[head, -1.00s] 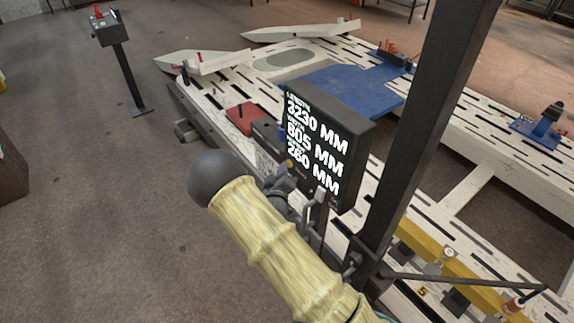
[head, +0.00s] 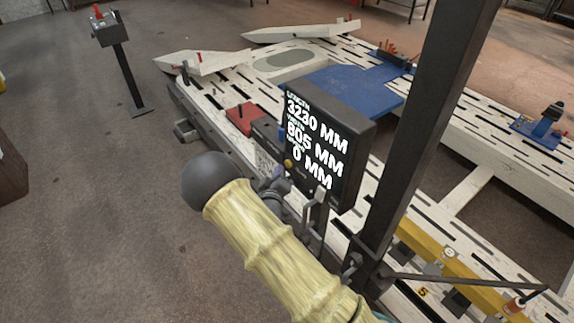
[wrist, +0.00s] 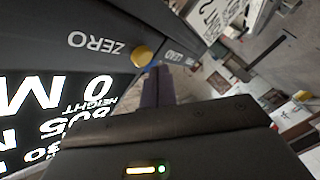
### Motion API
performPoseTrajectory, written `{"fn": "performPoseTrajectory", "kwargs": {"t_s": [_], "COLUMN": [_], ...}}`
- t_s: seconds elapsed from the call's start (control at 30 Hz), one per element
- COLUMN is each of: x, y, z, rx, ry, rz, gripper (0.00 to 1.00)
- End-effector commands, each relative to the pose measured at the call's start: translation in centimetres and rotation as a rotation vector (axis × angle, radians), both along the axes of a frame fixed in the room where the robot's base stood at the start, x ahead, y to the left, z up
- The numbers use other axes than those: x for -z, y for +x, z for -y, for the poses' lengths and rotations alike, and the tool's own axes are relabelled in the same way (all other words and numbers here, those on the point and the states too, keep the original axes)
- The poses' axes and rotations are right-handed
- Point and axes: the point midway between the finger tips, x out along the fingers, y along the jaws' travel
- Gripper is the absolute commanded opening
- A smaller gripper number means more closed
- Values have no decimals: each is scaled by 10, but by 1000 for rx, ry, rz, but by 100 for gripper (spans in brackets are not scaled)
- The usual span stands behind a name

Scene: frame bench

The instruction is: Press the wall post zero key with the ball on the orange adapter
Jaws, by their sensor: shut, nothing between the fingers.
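A dark display box (head: 335,145) on the bench reads 3230 MM, 805 MM and 0 MM. A round yellow key (head: 288,163) is on its lower left edge. In the wrist view the same yellow key (wrist: 141,56) is beside the word ZERO. My gripper (wrist: 157,72) is shut, with its fingertips close to the key; I cannot tell whether they touch it. In the head view my gripper (head: 278,172) is small and partly hidden by my arm. A small orange cylinder (head: 514,304) is at the lower right; I cannot tell whether it carries a ball.
A dark upright post (head: 425,130) rises right of the display. The slotted white bench (head: 225,85) carries a blue plate (head: 345,90) and a red block (head: 246,117). A yellow beam (head: 455,265) lies at lower right. A dark pedestal (head: 122,70) stands far left, with open floor around it.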

Motion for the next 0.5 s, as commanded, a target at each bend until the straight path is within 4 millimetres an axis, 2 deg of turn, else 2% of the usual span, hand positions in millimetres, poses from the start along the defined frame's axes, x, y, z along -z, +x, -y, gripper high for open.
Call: {"fn": "performPoseTrajectory", "kwargs": {"t_s": [0.3, 0.5], "x": [0, 0], "y": [-1, -8], "z": [-1, -13], "rx": [-1, -2], "ry": [0, 1], "rz": [1, 1], "gripper": [0, 0]}}
